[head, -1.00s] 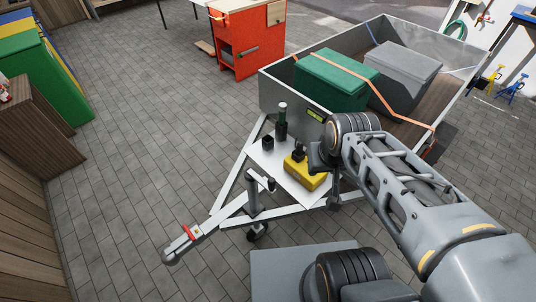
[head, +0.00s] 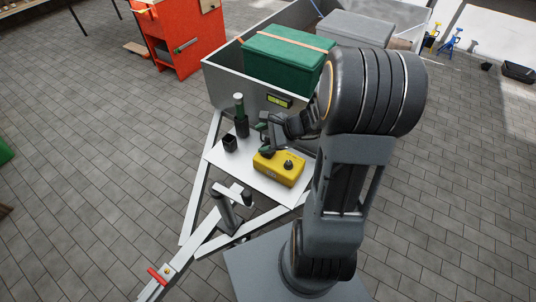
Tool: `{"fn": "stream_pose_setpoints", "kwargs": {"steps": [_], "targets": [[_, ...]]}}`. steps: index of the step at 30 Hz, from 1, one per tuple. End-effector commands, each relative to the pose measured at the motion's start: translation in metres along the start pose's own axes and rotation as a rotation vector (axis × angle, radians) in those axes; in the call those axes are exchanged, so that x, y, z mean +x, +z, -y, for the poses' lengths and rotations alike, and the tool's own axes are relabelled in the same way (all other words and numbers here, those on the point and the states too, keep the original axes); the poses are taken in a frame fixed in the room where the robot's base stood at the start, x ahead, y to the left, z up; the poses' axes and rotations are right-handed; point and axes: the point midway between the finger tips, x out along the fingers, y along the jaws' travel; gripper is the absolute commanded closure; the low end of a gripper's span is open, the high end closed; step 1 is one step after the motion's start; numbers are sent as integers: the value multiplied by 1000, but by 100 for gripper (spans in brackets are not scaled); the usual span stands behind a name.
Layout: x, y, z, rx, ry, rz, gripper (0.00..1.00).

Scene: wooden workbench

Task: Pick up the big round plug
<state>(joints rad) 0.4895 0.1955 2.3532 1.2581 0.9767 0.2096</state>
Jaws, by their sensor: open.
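A yellow box (head: 279,170) with a black round knob (head: 288,164) lies to the right. My gripper (head: 263,139) is open, above the plate, right of the tall piece and behind the yellow box. It appears empty; its far finger is hard to make out.
The trailer's front wall (head: 225,87) rises behind the plate and carries a small yellow-green label (head: 278,101). A green box (head: 280,60) and a grey box (head: 355,28) are inside. The drawbar with a jockey wheel post (head: 222,210) runs toward the front left.

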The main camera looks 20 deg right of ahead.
Motion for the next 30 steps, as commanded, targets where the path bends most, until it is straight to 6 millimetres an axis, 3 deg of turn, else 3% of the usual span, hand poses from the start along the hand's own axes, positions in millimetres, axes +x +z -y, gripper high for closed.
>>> {"fn": "stream_pose_setpoints", "kwargs": {"steps": [1,6,9,12,16,24,30], "targets": [[13,-39,-1,150,-78,15,34],[20,-122,10,538,-330,50,34],[19,-157,10,681,-431,60,34],[20,-178,11,763,-493,65,34],[34,-191,18,807,-525,67,34],[73,-197,41,808,-527,67,34],[87,-199,49,808,-528,67,34]]}}
